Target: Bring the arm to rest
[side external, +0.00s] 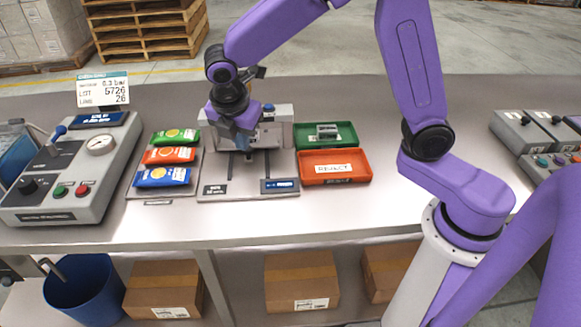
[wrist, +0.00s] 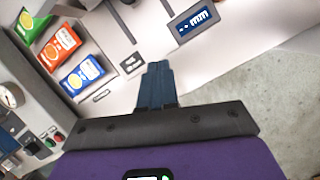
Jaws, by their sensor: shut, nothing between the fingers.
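My gripper (side external: 243,143) is above the weighing station (side external: 222,188) near the middle of the bench in the side external view. In the wrist view its two blue fingers (wrist: 152,82) are together, with nothing between them. The wrist view shows the station's blue display (wrist: 192,22) beyond the fingertips. The gap between the fingertips and the station surface is hard to judge.
Green, orange and blue packets (side external: 167,155) lie left of the station. A control panel (side external: 70,170) stands at left, grey control boxes (side external: 532,132) at right. Bare bench lies behind.

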